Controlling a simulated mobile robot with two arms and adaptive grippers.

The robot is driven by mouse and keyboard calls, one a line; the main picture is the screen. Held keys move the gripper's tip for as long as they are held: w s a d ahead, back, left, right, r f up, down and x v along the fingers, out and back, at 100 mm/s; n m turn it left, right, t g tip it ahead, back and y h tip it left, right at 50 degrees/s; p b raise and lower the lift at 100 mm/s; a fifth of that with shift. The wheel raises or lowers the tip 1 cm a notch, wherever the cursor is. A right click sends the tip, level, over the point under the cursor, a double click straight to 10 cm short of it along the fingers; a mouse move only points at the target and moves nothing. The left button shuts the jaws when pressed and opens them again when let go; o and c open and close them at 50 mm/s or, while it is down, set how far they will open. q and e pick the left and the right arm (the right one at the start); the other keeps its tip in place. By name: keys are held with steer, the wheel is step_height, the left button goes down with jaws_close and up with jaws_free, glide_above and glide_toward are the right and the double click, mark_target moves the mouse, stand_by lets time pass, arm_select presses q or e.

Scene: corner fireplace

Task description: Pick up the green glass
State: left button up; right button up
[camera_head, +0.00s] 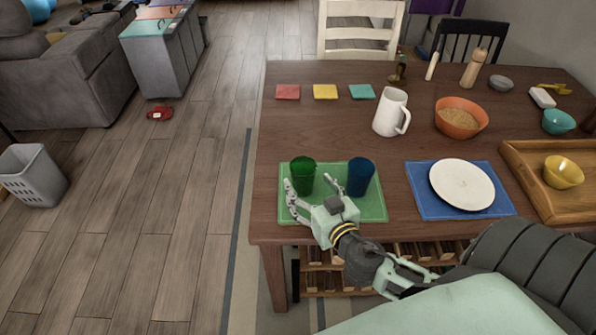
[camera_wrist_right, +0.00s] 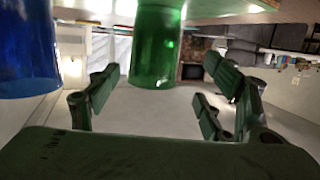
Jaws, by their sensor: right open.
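The green glass (camera_head: 302,177) stands upright on the left part of a green placemat (camera_head: 345,212) near the table's front left corner. A blue glass (camera_head: 360,176) stands to its right on the same mat. My right gripper (camera_head: 312,194) is open and empty just in front of the green glass, with fingers on either side of its near side. In the right wrist view the green glass (camera_wrist_right: 157,48) shows between the open fingers (camera_wrist_right: 160,95), and the blue glass (camera_wrist_right: 28,50) is at the left. I cannot tell whether any finger touches the glass. My left gripper is not in view.
The wooden table (camera_head: 330,130) carries a white jug (camera_head: 389,112), an orange bowl (camera_head: 460,118), a white plate (camera_head: 461,184) on a blue placemat (camera_head: 425,205), and a wooden tray (camera_head: 535,195) with a yellow bowl (camera_head: 563,172).

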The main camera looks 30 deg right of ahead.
mark_target(308, 178)
steer(key=w, duration=0.1)
steer(key=w+d+p, duration=0.1)
steer(key=w, duration=0.1)
steer(key=shift+w+d+r+p, duration=0.1)
steer(key=shift+w+d+p, duration=0.1)
steer(key=shift+p, duration=0.1)
steer(key=shift+f+x, duration=0.2)
steer(key=shift+x, duration=1)
steer(key=shift+w+f, duration=0.1)
steer(key=shift+w, duration=0.05)
steer(key=c, duration=1)
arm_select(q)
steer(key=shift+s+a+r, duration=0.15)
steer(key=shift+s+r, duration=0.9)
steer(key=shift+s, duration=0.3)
arm_select(e)
steer(key=c, duration=0.4)
